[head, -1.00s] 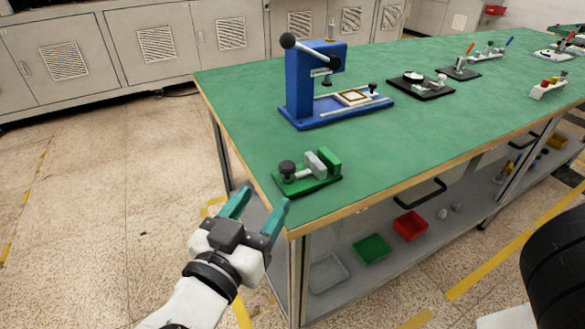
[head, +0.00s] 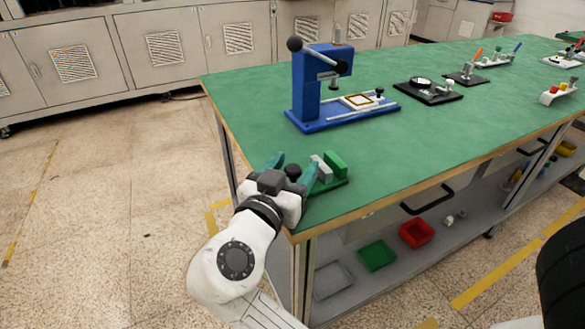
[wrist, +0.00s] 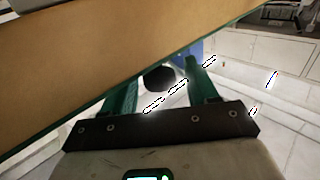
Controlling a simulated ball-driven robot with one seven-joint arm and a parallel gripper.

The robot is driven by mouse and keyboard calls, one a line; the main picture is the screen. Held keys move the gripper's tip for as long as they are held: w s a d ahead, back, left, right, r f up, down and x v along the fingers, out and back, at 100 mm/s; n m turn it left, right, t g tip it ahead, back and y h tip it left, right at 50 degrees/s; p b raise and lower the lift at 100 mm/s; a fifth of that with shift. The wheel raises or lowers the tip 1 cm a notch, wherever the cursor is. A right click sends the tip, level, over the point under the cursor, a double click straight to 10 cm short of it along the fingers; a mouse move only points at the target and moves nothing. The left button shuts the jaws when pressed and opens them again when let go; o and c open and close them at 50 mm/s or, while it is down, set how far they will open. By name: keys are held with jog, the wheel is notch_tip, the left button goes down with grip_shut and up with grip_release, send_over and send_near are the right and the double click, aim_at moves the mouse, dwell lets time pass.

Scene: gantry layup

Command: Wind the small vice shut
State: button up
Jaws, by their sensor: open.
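The small vice (head: 337,164) is green with a grey moving jaw (head: 321,169) and sits at the near left corner of the green bench. I cannot tell how wide the gap between its jaws is. Its dark round knob (head: 293,171) faces my arm. My gripper (head: 295,162) is open at the bench edge, with a teal finger on either side of the knob in the head view. In the wrist view, the dark knob (wrist: 158,78) shows beyond and between my open fingers (wrist: 157,85). Contact cannot be seen. My gripper hides part of the vice base.
A blue press (head: 308,95) with a black-knobbed lever stands behind the vice. Black fixtures (head: 428,92) sit farther right. The wooden bench edge (wrist: 80,60) fills the upper left of the wrist view, close to my fingers. Bench top right of the vice is clear.

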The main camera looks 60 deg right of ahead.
jog(key=shift+c, duration=0.2)
jog(key=c, duration=0.9)
